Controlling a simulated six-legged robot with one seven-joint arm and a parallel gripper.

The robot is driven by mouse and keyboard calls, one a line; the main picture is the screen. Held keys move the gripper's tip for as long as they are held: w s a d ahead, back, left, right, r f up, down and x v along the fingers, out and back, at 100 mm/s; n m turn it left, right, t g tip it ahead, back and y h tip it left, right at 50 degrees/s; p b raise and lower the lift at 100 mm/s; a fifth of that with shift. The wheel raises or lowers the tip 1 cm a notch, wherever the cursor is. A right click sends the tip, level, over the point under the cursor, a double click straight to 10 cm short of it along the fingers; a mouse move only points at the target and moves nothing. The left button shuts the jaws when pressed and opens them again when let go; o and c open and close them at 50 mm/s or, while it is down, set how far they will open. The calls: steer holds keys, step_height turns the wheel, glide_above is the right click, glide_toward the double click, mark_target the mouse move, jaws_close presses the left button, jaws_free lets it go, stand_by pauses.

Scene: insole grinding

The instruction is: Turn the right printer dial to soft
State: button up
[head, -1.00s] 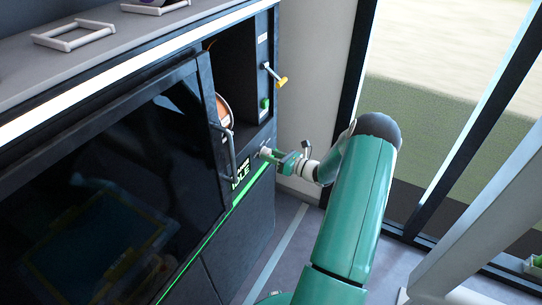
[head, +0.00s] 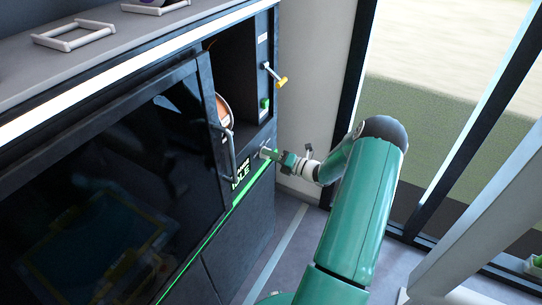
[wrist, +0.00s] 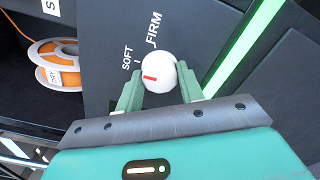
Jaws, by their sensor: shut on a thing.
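The right printer dial (wrist: 158,70) is a round white knob with a red mark on its face, on the dark printer panel. The labels SOFT and FIRM are printed above it in the wrist view. The red mark sits on the left half of the knob, below the SOFT label. My gripper (wrist: 160,84) is shut on the dial, one green finger on each side. In the head view my gripper (head: 275,155) reaches the front panel at the printer's right end, and the dial (head: 265,153) is mostly hidden there.
The dark printer (head: 110,180) has a large door with a handle (head: 228,155) just left of my gripper. A green light strip (head: 215,222) and a display run below. An orange spool (wrist: 62,65) sits in an open bay. A yellow-tipped lever (head: 281,82) is above.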

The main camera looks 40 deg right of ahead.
stand_by(0.5)
steer(key=o, duration=1)
steer(key=v, duration=1.3)
steer(key=shift+s, duration=0.4)
steer(key=shift+s+d, duration=0.1)
